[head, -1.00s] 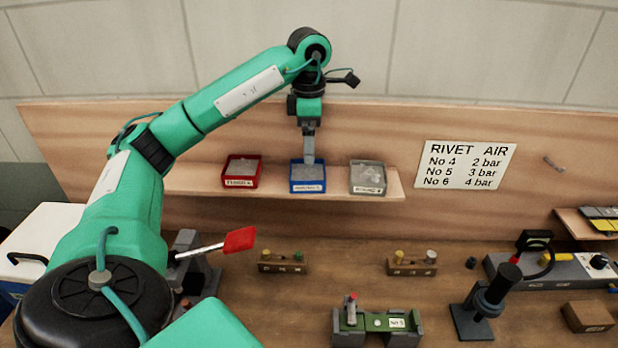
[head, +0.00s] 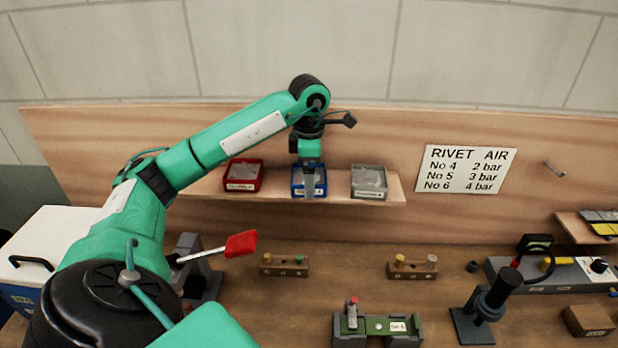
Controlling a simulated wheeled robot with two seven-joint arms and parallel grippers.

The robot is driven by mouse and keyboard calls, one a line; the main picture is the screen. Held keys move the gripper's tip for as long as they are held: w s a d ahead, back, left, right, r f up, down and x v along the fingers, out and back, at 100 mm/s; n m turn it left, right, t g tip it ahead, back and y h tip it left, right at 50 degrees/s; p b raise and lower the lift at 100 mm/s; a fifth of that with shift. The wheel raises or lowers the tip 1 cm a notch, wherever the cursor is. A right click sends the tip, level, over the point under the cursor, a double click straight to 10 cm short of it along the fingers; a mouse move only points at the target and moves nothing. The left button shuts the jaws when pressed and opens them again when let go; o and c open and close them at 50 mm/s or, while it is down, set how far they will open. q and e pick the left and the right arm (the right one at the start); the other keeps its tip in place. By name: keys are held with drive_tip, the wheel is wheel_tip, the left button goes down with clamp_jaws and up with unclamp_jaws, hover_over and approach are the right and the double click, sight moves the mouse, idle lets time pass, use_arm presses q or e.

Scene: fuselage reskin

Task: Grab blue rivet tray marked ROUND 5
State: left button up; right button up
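The blue tray (head: 297,190) sits on the wall shelf between a red tray and a grey tray. Its front label is mostly covered by my gripper, so I cannot read it. My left gripper (head: 309,194) points down at the blue tray, with its fingers over the tray's front wall. I see the fingers edge-on, so I cannot tell whether they are apart, shut or touching the wall. My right gripper is not in view.
The red tray (head: 242,186) and the grey tray (head: 369,194) flank the blue one closely on the shelf (head: 205,185). Below are two small wooden blocks (head: 284,270), a green fixture (head: 377,326) and a red-ended tool (head: 240,245). The bench middle has free room.

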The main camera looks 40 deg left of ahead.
use_arm(q)
drive_tip(key=shift+f, duration=0.5)
drive_tip(key=shift+c, duration=0.4)
drive_tip(key=c, duration=0.9)
drive_tip(key=shift+c, duration=0.2)
